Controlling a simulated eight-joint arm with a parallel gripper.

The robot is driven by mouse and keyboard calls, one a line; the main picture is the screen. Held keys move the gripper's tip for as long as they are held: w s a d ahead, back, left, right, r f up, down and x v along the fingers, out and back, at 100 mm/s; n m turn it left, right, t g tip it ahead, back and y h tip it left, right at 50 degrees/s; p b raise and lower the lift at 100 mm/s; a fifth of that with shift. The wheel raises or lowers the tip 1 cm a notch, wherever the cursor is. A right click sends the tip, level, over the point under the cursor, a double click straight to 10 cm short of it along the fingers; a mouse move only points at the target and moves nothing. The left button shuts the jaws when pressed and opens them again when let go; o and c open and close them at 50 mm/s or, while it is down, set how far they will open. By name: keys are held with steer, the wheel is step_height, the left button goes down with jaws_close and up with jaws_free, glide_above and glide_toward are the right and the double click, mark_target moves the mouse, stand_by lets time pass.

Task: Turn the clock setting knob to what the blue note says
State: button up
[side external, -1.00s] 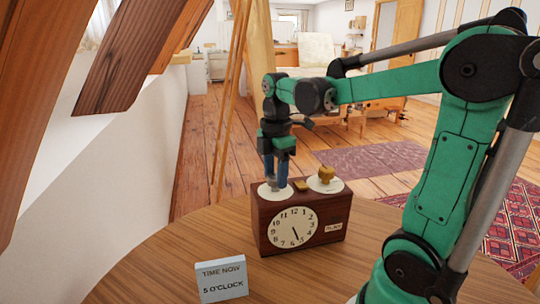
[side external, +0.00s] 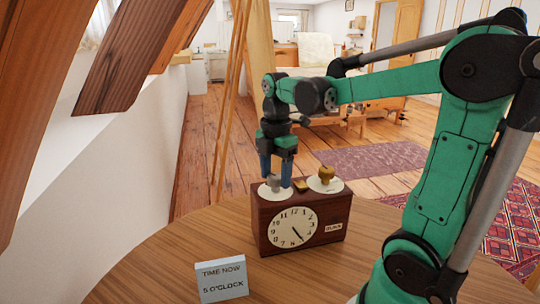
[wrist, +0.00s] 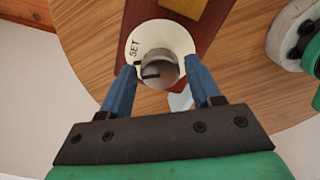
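The brown wooden clock (side external: 265,238) stands on the round table, its white dial (side external: 285,238) facing the camera. The dark hand points down and right, at about 5. The blue note (side external: 221,279) reads "TIME NOW 5 O'CLOCK". The silver setting knob (side external: 274,183) stands on a white disc at the left of the clock's top. In the wrist view, the knob (wrist: 158,68) has a dark mark pointing left, and its disc reads "SET". My gripper (side external: 276,176) is open above the clock, its blue fingers on either side of the knob with small gaps.
A brass knob (side external: 325,174) on another white disc stands at the right of the clock's top, with a small yellow block (side external: 301,186) between the two knobs. A small white label (side external: 334,227) is on the clock's front. The table (side external: 165,265) is clear around the note.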

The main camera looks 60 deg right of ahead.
mark_target(275, 176)
steer(key=shift+o, duration=0.7)
steer(key=shift+r, duration=2.8)
steer(key=a+f+m+t, duration=0.1)
steer(key=a+m, duration=0.1)
steer(key=a+f+m+t, duration=0.1)
steer(key=a+m, duration=0.1)
steer(key=a+f+m+t, duration=0.1)
steer(key=m, duration=0.1)
steer(key=shift+w+a+h, duration=0.25)
steer(key=shift+a+h, duration=0.15)
steer(key=a+f+m+t, duration=0.4)
steer(key=a+m, duration=0.2)
steer(key=m, duration=0.3)
steer(key=shift+s+a+y, duration=0.3)
steer(key=shift+y, duration=0.1)
